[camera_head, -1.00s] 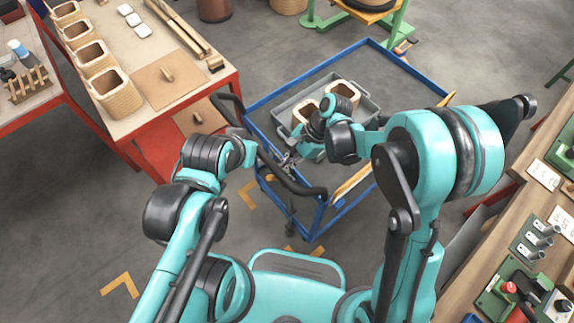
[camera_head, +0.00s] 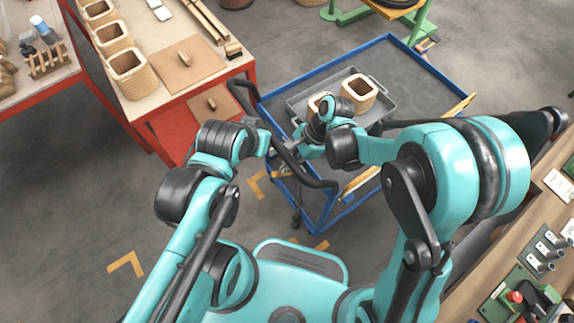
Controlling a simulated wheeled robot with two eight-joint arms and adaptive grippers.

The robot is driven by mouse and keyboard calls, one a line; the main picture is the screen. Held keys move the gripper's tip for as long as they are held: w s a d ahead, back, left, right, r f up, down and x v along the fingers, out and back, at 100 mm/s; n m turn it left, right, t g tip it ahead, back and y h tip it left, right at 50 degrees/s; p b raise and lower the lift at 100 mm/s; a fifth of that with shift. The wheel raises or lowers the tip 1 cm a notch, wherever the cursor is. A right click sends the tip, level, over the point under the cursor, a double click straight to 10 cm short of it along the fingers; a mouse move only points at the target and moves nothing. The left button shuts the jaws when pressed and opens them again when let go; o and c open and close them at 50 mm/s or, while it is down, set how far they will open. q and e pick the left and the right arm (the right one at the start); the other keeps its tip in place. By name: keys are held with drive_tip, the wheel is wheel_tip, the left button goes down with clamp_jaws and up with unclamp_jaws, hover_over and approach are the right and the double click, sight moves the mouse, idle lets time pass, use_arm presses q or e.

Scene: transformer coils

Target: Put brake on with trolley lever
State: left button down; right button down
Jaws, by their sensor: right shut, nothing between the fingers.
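The trolley (camera_head: 441,79) has a blue frame and a black push handle (camera_head: 290,166) on its near left side. A black caster (camera_head: 297,216) shows below its near corner. I cannot make out the brake lever. My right gripper (camera_head: 289,147) is shut and empty, close by the handle; I cannot tell whether it touches it. My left gripper (camera_head: 262,126) is by the upper part of the handle, mostly hidden by its own wrist, and its jaws are unclear.
A grey tray (camera_head: 378,116) with wooden coil formers (camera_head: 358,91) stands on the trolley. A red-framed bench (camera_head: 160,124) with more formers is at left. A wooden workbench (camera_head: 482,262) with fixtures is at right. Open floor (camera_head: 80,220) lies at lower left.

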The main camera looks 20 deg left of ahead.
drive_tip(key=p+v, duration=0.4)
drive_tip(key=v, duration=0.9)
drive_tip(key=shift+s+r+p, duration=0.2)
drive_tip(key=shift+p, duration=0.15)
drive_tip(key=shift+d, duration=0.1)
